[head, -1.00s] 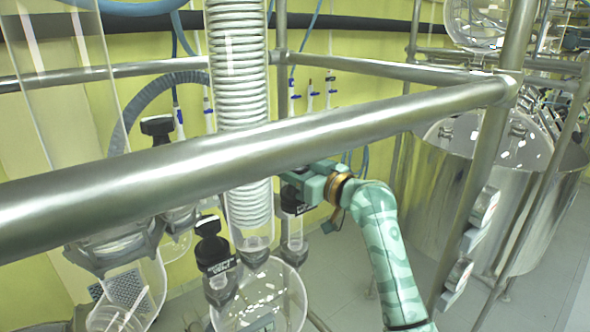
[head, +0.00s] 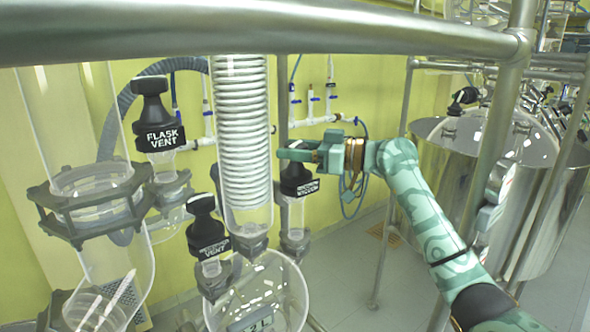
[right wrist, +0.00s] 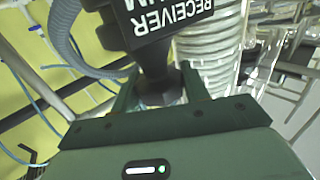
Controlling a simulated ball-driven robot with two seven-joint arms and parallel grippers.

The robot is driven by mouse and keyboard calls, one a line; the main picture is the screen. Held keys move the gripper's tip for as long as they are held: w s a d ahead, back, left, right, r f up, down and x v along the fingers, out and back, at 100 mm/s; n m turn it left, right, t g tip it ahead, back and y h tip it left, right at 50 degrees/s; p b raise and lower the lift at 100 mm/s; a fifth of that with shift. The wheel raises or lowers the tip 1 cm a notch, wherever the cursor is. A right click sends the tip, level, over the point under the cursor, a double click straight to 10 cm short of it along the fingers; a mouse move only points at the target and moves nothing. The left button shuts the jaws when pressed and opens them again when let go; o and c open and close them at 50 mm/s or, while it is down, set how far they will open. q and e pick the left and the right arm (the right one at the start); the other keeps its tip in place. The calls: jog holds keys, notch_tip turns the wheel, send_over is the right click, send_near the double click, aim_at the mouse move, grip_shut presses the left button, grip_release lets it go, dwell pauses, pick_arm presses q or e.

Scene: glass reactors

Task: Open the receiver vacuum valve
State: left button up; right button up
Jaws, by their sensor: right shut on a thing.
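The receiver vacuum valve (head: 298,183) is a black knob with a white-lettered label, on a clear glass neck right of the coiled condenser. Its label, reading RECEIVER with part of a second word, is upside down in the right wrist view (right wrist: 172,18). My right gripper (head: 292,156) comes in from the right at the top of this valve. In the right wrist view its fingers (right wrist: 158,88) stand either side of the valve's black knob, shut on it. The fingers partly hide the knob top in the head view. My left gripper is not in view.
The glass condenser (head: 242,140) is close beside my gripper. A thick metal rail (head: 270,28) crosses above. A steel vessel (head: 440,165) stands at right.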

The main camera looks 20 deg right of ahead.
jog(key=shift+n+g+y+b, duration=0.35)
jog(key=shift+n+g+y, duration=0.45)
jog(key=shift+g, duration=0.4)
jog(key=n+g+y, duration=0.1)
jog(key=n+g, duration=0.1)
jog(key=g, duration=0.1)
jog(key=shift+r, duration=0.1)
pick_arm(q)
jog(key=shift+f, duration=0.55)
pick_arm(e)
jog(key=shift+n+g, duration=0.7)
jog(key=shift+g, duration=0.2)
jog(key=shift+n+g, duration=0.3)
jog(key=shift+g, duration=0.2)
jog(key=o, duration=1)
